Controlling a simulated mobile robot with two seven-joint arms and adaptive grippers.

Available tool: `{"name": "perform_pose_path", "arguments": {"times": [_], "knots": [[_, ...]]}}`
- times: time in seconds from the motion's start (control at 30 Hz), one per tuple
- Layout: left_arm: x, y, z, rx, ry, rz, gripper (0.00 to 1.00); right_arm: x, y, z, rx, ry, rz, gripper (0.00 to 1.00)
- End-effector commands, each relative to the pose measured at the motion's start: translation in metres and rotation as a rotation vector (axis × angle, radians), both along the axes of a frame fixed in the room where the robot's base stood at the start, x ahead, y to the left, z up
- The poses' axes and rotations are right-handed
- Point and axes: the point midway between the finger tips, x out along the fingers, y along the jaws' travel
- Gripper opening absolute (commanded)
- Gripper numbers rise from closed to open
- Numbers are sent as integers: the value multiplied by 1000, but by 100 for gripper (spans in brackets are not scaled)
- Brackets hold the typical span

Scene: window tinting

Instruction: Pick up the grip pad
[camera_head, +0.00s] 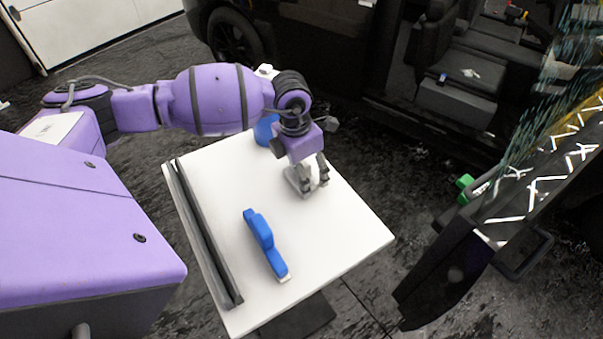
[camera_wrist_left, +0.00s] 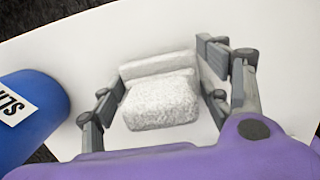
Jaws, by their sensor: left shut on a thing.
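The grip pad is a pale grey, speckled block (camera_wrist_left: 160,103) with a raised back part; in the left wrist view it lies between my finger linkages. In the head view my left gripper (camera_head: 309,180) points down at the right part of the white table, with the grey pad (camera_head: 293,183) at its fingers. My left gripper (camera_wrist_left: 162,92) is shut on the pad. The pad is at or just above the tabletop; I cannot tell whether it touches. My right gripper is not in view.
The white table (camera_head: 205,165) also holds a blue tool (camera_head: 265,245), a long dark bar (camera_head: 205,235) along its left edge, and a blue bottle (camera_head: 266,130), labelled in the wrist view (camera_wrist_left: 28,115). A dark vehicle stands behind; its open door (camera_head: 470,245) is at right.

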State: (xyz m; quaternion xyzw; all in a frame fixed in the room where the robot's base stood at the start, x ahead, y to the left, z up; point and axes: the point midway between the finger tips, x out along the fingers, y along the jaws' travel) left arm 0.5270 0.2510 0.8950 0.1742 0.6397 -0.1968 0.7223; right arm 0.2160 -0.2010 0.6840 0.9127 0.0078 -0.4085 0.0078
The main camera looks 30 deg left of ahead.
Motion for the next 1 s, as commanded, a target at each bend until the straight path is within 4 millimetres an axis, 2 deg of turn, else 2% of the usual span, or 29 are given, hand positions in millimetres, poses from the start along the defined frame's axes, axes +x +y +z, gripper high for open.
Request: {"name": "perform_pose_path", "arguments": {"times": [0.27,0.47,0.8,1.0], "knots": [[1,0,6,0,-1,0,41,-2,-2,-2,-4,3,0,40],[1,0,29,1,-2,-1,41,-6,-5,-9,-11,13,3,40],[-45,31,95,6,-1,1,41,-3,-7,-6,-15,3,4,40],[-80,54,109,7,3,2,41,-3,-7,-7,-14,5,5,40]]}}
